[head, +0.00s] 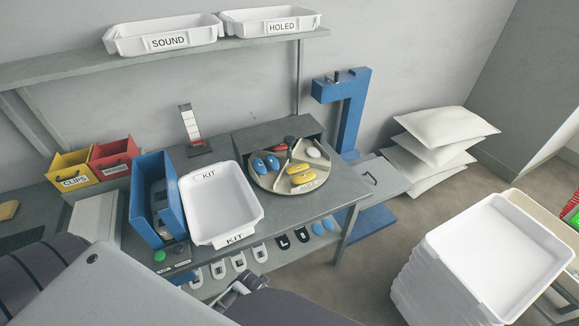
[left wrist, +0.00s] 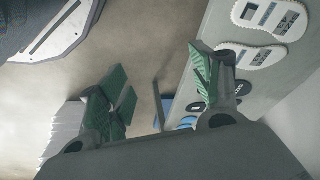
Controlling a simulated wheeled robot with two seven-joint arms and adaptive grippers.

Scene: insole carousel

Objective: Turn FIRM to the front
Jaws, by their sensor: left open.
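The round beige carousel (head: 259,184) stands on the grey table, split by low dividers. Two yellow insoles (head: 300,175) lie in its front section, above a rim label too small to read. Two blue insoles (head: 265,164) lie in the left section and a white piece (head: 313,153) lies at the right. A dark knob (head: 289,141) stands at the back. I cannot tell which section is FIRM. My left gripper (left wrist: 162,95) is open and empty in the left wrist view, its green-padded fingers apart, below and away from the carousel. My right gripper is not in view.
A white KIT tray (head: 186,207) and a blue bin (head: 140,213) stand left of the carousel. A blue post (head: 352,112) rises behind right. Stacked white trays (head: 430,245) stand at the right; floor between is clear.

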